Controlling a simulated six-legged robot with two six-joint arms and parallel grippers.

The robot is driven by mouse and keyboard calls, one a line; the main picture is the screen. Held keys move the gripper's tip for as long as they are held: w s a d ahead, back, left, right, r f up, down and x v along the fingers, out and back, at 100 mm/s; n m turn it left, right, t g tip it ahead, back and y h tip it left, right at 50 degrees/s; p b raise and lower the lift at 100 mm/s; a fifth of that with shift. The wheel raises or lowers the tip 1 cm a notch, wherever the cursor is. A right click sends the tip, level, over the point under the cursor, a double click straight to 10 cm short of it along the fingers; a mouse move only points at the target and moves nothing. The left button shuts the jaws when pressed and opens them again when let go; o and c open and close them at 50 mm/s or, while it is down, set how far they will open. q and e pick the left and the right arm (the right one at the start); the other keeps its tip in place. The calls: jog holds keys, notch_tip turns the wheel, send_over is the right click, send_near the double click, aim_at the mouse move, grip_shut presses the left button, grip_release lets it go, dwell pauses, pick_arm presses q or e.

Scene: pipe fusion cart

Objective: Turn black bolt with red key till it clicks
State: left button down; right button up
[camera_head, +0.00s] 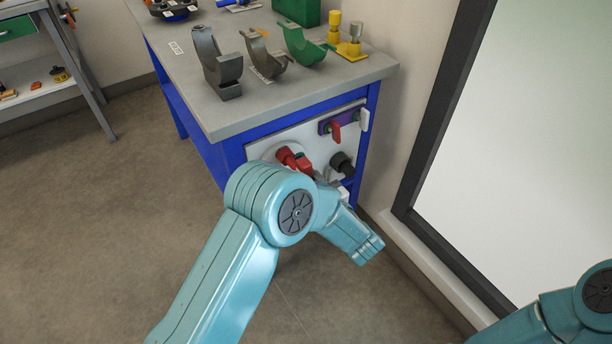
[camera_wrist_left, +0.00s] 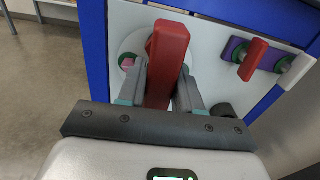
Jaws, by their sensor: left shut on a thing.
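A thick red bar-shaped piece (camera_wrist_left: 168,55) stands between the two fingers of my left gripper (camera_wrist_left: 162,78), which is shut on it. This red piece (camera_head: 288,157) also shows in the head view, in front of the white panel, partly hidden by my left arm. A smaller red handle (camera_head: 336,133) is on a purple plate; it also shows in the wrist view (camera_wrist_left: 252,60). I cannot tell for sure which is the red key. The black bolt (camera_head: 342,164) sticks out from the panel right of the held piece. My right gripper is outside the view.
The panel (camera_head: 262,152) is on the end of a blue cart with a grey top (camera_head: 285,103). Curved clamp shells (camera_head: 217,67) and yellow fittings (camera_head: 349,48) stand on it. A dark-framed pale board (camera_head: 530,150) rises on the right. The floor at left is clear.

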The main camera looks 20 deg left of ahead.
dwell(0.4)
pick_arm(q)
jog(key=shift+r, duration=0.1)
jog(key=shift+m, duration=0.3)
jog(key=shift+n+b, duration=0.6)
jog(key=shift+d, duration=0.15)
jog(key=shift+v, duration=1.9)
jog(key=shift+s, duration=0.1)
